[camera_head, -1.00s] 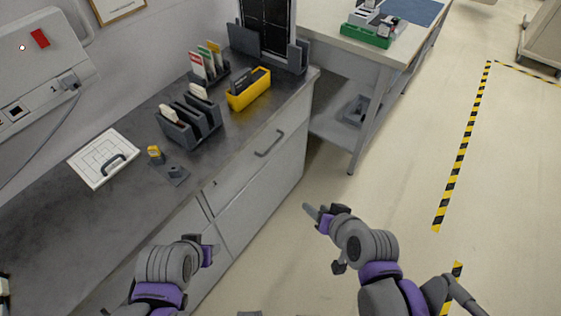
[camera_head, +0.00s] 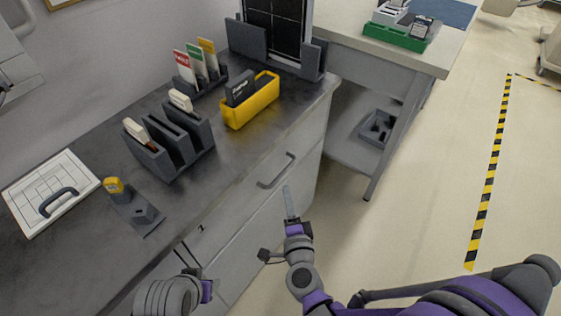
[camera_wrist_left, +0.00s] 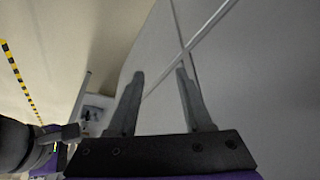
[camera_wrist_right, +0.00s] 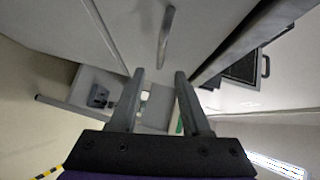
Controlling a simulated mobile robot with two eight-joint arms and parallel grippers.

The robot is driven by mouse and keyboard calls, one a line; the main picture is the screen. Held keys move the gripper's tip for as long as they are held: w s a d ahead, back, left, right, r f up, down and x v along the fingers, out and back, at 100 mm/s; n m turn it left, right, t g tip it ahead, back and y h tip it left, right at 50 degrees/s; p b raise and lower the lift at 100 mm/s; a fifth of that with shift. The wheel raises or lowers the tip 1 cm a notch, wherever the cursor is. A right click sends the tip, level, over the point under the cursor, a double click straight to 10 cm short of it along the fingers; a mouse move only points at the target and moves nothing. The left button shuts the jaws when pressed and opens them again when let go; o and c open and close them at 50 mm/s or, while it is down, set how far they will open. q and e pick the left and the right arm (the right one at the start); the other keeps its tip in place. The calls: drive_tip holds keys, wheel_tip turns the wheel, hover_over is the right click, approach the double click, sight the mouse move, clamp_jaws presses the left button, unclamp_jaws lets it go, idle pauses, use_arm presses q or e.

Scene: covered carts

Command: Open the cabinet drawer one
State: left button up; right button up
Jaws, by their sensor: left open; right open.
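The top drawer (camera_head: 250,195) of the grey cabinet is shut, with a grey bar handle (camera_head: 277,170) on its front. My right gripper (camera_head: 289,200) is open and empty, just in front of the drawer and below the handle in the head view. In the right wrist view the handle (camera_wrist_right: 166,37) lies beyond the open fingers (camera_wrist_right: 154,95), apart from them. My left gripper (camera_wrist_left: 160,85) is open and empty near the cabinet front. In the head view the left wrist shows at the bottom, by the lower fronts.
The dark countertop holds a yellow bin (camera_head: 250,101), a grey rack (camera_head: 168,140), a card holder (camera_head: 200,75) and a white board with a handle (camera_head: 50,190). A table (camera_head: 430,55) with a green tray (camera_head: 395,38) stands at the right. Floor is free in front of the cabinet.

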sight(283, 175)
drive_tip(key=w, duration=0.3)
drive_tip(key=w+a+f, duration=0.1)
drive_tip(key=w, duration=0.6)
drive_tip(key=shift+a+f, duration=0.15)
drive_tip(key=shift+a, duration=0.1)
drive_tip(key=shift+c, duration=0.3)
clamp_jaws()
idle(0.8)
